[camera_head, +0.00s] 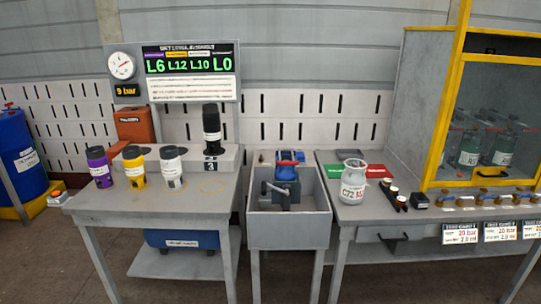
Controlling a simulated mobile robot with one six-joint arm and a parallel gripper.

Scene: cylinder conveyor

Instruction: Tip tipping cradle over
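The thing that looks like the tipping cradle is a dark grey metal frame (279,196) inside the grey basin (290,228) at the centre of the head view. A blue object (286,173) with a red part on top stands at the cradle, apparently held in it and upright. How it is fastened is too small to tell. The basin's front wall hides the lower part of the cradle. My gripper is not in view, and nothing of mine is seen touching the cradle.
Purple (99,168), yellow (134,169) and white (171,168) containers stand on the left table, with a black one (211,130) on a raised block. A white cylinder (353,181) stands on the right table. A yellow-framed cabinet (490,120) is at right. Floor in front looks clear.

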